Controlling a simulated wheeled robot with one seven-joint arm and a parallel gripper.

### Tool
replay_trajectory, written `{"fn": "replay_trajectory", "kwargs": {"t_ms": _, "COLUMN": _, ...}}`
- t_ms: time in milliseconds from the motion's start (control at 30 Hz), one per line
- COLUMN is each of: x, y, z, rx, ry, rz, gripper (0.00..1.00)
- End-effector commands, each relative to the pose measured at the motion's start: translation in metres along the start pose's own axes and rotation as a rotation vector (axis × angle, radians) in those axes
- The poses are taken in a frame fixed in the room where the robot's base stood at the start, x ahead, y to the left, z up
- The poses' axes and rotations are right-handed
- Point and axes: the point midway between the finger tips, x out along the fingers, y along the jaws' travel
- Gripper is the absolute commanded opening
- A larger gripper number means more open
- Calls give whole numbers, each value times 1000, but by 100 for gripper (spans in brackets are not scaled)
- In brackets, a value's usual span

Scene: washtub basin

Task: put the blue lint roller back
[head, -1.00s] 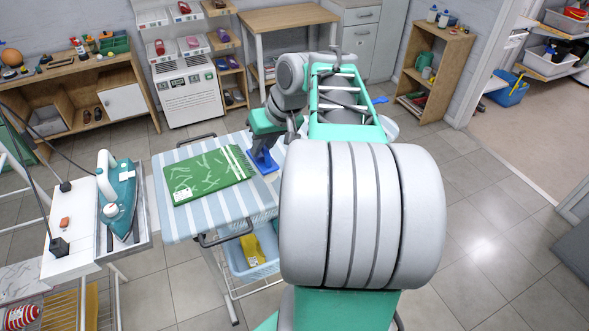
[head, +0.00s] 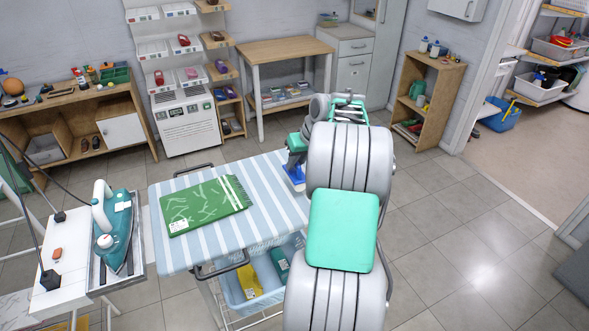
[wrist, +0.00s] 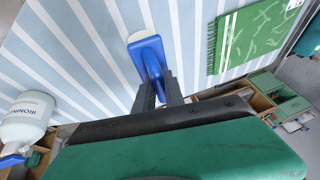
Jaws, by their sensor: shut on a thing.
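My gripper (wrist: 158,92) is shut on the blue lint roller (wrist: 148,55), with its two dark fingers around the handle in the wrist view. The roller's wide blue end with a pale edge points away from the fingers, over the striped board. In the head view the blue lint roller (head: 295,177) shows at the right end of the striped ironing board (head: 262,190). My arm hides part of it and most of my gripper (head: 296,160). I cannot tell whether the roller touches the board.
A teal iron (head: 118,232) stands at the left. A blue basket (head: 240,302) is under the board. A white bottle (wrist: 27,122) shows at the wrist view's left. A wooden table (head: 272,48) and shelf (head: 430,95) stand behind; floor at right is clear.

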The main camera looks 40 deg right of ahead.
Motion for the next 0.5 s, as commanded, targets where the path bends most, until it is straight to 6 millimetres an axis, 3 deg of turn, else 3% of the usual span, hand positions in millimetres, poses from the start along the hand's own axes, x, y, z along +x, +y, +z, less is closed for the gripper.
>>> {"fn": "replay_trajectory", "kwargs": {"t_ms": 267, "x": 34, "y": 8, "z": 7, "rx": 0, "ry": 0, "rz": 0, "gripper": 0}}
{"fn": "replay_trajectory", "kwargs": {"t_ms": 500, "x": 37, "y": 8, "z": 9, "rx": -1, "ry": 1, "rz": 1, "gripper": 0}}
